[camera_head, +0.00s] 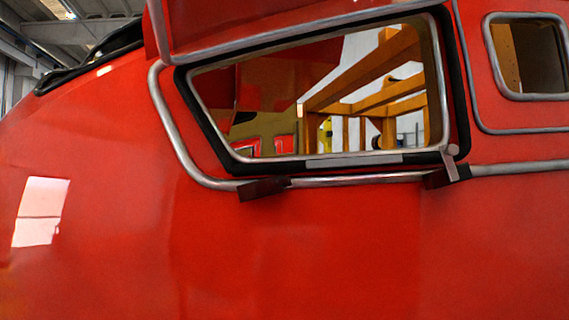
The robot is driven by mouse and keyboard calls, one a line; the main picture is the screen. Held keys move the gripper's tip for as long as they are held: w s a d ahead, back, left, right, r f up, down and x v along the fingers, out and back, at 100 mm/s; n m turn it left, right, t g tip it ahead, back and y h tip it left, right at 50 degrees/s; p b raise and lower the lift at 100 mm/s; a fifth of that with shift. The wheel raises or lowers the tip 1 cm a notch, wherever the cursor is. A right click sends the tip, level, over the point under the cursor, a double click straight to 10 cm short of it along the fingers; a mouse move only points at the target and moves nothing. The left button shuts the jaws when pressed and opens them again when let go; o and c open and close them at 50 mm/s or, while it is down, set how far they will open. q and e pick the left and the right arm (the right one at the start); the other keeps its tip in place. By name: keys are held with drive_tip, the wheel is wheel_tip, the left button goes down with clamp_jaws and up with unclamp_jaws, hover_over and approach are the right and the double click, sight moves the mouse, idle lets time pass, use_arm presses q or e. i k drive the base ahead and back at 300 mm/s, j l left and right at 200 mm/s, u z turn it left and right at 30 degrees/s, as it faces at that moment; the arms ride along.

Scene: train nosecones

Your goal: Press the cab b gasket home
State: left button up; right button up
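A black gasket (460,95) runs as a dark band around the large slanted window in the red nosecone (320,250). A thin silver rim lies inside the band, and a silver rail (350,179) curves below and left of it. No label shows whether this is cab b. I cannot tell how deeply the gasket is seated. A light grey strip (354,160) lies along the lower edge. Neither of my grippers is in view.
Two dark brackets, left (262,188) and right (440,179), stick out below the window. A smaller window (527,55) is at the upper right. Orange beams (375,75) show through the large window. The red surface below is clear.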

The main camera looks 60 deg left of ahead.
sight(390, 159)
drive_tip(key=u, duration=1.5)
